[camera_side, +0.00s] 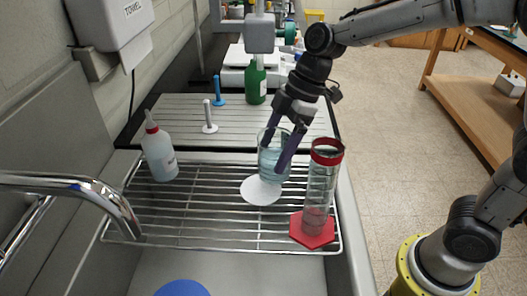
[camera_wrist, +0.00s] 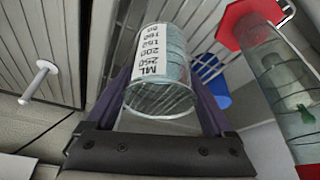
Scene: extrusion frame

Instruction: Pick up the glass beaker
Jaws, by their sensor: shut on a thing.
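The clear glass beaker (camera_side: 273,160) is over the wire rack, above a white disc (camera_side: 260,191). In the side view I cannot tell whether its base touches the disc. My gripper (camera_side: 276,148) has its two purple fingers on either side of the beaker and is shut on it. In the wrist view the beaker (camera_wrist: 162,75) lies between the fingers, with a white label of printed volume marks facing the camera. My gripper (camera_wrist: 160,95) shows one finger along each side of the glass.
A graduated cylinder (camera_side: 320,185) with a red rim and red hexagonal base stands close to the right. A white wash bottle (camera_side: 159,153) stands left on the wire rack (camera_side: 215,215). The faucet (camera_side: 70,185) reaches in from the left. A green bottle (camera_side: 256,83) stands behind.

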